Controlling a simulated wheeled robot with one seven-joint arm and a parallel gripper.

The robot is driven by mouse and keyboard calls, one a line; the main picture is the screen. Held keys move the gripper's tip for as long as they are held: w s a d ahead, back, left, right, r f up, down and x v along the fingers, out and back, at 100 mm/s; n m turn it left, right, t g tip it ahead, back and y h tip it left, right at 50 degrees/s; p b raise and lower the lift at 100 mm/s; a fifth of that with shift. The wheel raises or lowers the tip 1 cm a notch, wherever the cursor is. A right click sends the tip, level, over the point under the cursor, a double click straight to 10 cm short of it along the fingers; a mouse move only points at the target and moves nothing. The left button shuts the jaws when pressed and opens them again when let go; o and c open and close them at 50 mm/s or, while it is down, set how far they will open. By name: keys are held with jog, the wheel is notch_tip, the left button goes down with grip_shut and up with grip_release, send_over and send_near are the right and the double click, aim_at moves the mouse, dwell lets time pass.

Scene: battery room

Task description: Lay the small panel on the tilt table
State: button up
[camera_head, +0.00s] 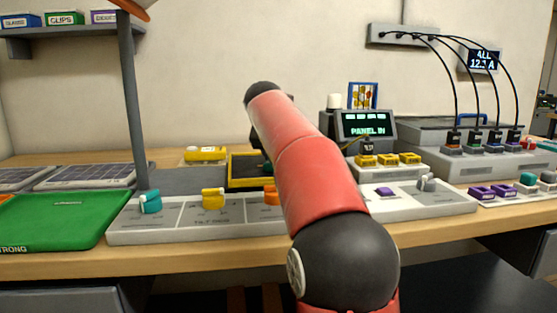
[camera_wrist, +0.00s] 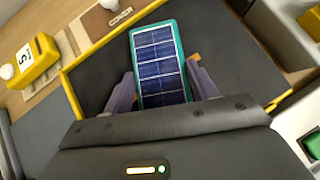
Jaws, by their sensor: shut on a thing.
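The small panel (camera_wrist: 157,62), blue solar cells in a teal frame, is between the two fingers of my gripper (camera_wrist: 163,84) in the wrist view. The gripper is shut on it. Below it in the wrist view is a dark surface with a yellow rim, which looks like the tilt table (camera_wrist: 88,75). Whether the panel touches this surface I cannot tell. In the head view the yellow rim (camera_head: 231,170) shows left of my red arm. My arm hides most of the gripper and panel there.
A yellow meter (camera_wrist: 37,62) stands beside the yellow-rimmed surface. A grey post (camera_head: 133,100) rises at the left. A monitor reading "PANEL IN" (camera_head: 366,125) and a charger with cables (camera_head: 470,160) stand to the right.

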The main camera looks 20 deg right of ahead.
jog(key=o, duration=1.1)
jog(key=shift+f, duration=0.1)
jog(key=shift+r, duration=0.3)
jog(key=p+v, duration=0.1)
jog(key=v, duration=1)
jog(key=shift+s+a+r+p, duration=0.2)
jog(key=shift+s+p, duration=0.05)
jog(key=shift+p, duration=0.05)
